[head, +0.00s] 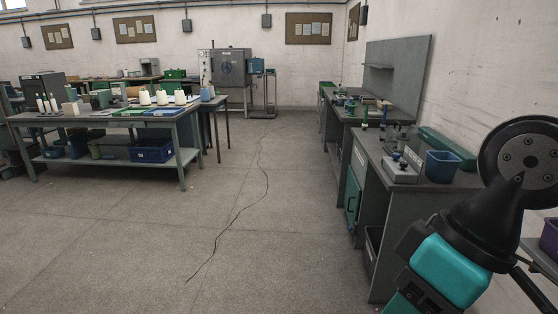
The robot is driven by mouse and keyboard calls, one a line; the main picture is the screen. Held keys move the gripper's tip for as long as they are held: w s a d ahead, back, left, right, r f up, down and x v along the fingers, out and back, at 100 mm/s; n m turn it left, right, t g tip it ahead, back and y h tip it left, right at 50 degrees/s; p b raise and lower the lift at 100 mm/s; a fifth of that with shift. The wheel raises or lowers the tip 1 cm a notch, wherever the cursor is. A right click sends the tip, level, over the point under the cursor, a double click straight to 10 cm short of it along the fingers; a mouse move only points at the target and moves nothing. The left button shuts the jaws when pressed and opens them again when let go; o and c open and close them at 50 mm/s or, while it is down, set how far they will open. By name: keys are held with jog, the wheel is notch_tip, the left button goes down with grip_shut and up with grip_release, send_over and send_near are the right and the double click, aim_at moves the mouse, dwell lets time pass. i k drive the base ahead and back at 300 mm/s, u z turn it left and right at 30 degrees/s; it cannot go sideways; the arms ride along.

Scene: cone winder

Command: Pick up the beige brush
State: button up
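I cannot make out a beige brush with certainty in the head view. A small beige item (385,103) lies on the far right workbench, too small to identify. A beige block-like item (70,109) is on the left table, and I cannot tell that it is a brush. My teal and black arm fills the lower right. My gripper is not visible, so whether it is open or shut does not show.
The left table (187,158) carries white cones (162,97) and a blue bin (151,151) on its lower shelf. The near right bench (373,145) holds a blue bin (442,166). Open floor (235,200) lies between, with a dark crack-like line. A grey machine (225,68) stands at the back.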

aim_at(370, 100)
jog(key=u, duration=0.4)
jog(key=i, duration=2.2)
jog(key=u, duration=0.3)
jog(key=i, duration=2.4)
jog(key=z, duration=0.95)
jog(key=i, duration=1.95)
jog(key=z, duration=1.2)
jog(key=i, duration=0.75)
jog(key=z, duration=0.3)
jog(key=k, duration=0.95)
jog(key=u, duration=1.35)
jog(key=i, duration=0.1)
jog(key=z, duration=0.25)
jog(key=i, duration=1.8)
jog(key=u, duration=0.2)
